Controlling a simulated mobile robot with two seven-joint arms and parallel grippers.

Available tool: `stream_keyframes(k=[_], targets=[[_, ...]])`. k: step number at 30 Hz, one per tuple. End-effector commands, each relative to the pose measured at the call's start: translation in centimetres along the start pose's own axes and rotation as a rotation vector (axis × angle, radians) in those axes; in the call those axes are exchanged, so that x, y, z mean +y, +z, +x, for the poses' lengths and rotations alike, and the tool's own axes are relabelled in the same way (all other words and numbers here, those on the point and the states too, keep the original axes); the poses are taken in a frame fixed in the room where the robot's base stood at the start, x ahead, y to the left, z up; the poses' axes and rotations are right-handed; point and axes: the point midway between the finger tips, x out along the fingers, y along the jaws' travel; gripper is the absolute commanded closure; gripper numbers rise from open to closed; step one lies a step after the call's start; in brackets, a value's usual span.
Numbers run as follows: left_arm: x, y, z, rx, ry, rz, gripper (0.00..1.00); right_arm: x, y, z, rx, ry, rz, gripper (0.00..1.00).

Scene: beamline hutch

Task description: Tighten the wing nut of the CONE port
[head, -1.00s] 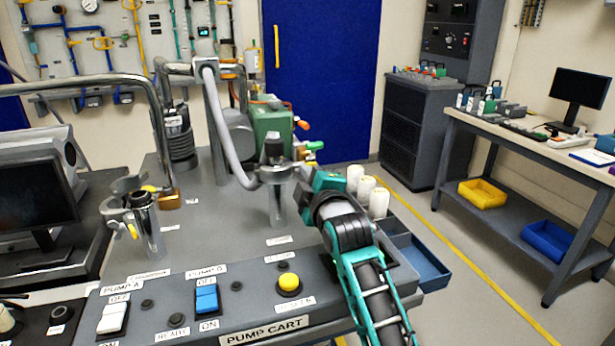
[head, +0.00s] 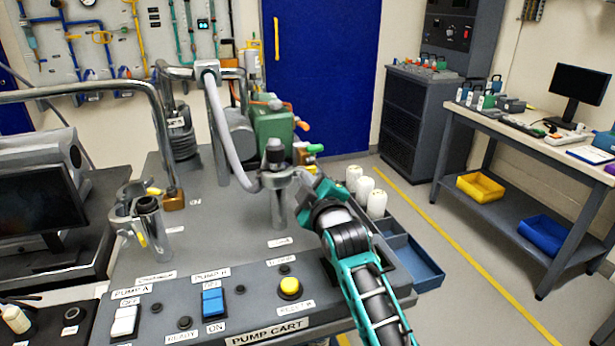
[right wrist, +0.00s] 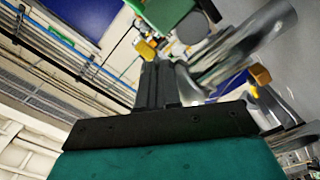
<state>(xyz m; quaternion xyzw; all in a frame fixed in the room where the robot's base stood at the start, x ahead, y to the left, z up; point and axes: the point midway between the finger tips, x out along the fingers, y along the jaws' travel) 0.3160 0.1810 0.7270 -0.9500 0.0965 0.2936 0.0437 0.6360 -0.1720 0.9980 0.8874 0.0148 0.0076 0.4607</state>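My right gripper (head: 303,197) is beside the upright metal port (head: 279,207) where the grey hose (head: 226,130) ends, at its right. Its fingers are partly hidden in the head view. In the right wrist view the dark fingers (right wrist: 158,83) look close together, with a small yellow part (right wrist: 146,48) near their tips; I cannot tell whether they touch it. A second metal port (head: 152,228) stands at left with an open clamp (head: 124,213) and a yellow piece (head: 140,238). The port labels are too blurred to tell which is CONE. My left gripper is out of view.
A green pump (head: 273,124) stands behind the hosed port. White cylinders (head: 364,188) and a blue tray (head: 413,258) are at the cart's right. A brass block (head: 174,201) and a bent metal pipe (head: 158,120) are near the left port. Switches line the front panel (head: 255,305).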

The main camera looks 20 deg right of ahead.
Motion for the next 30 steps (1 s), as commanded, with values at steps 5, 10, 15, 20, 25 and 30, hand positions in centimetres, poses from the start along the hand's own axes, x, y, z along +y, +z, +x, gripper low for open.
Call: stream_keyframes(k=[5,10,15,20,25,30], targets=[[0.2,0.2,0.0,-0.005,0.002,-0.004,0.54,0.0,0.0,0.0,0.000,0.000,-0.001,0.95],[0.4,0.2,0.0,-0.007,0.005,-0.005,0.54,0.0,0.0,0.0,0.000,0.000,-0.002,0.78],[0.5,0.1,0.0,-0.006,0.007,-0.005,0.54,0.0,0.0,0.0,0.000,0.000,-0.002,0.70],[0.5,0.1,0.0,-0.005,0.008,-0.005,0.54,-0.1,0.0,0.0,0.000,-0.001,-0.004,0.70],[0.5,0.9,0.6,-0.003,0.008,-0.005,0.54,-0.3,0.2,0.0,0.001,0.000,-0.053,0.70],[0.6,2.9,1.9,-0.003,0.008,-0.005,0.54,-0.6,0.4,0.0,0.002,0.003,-0.187,0.70]])
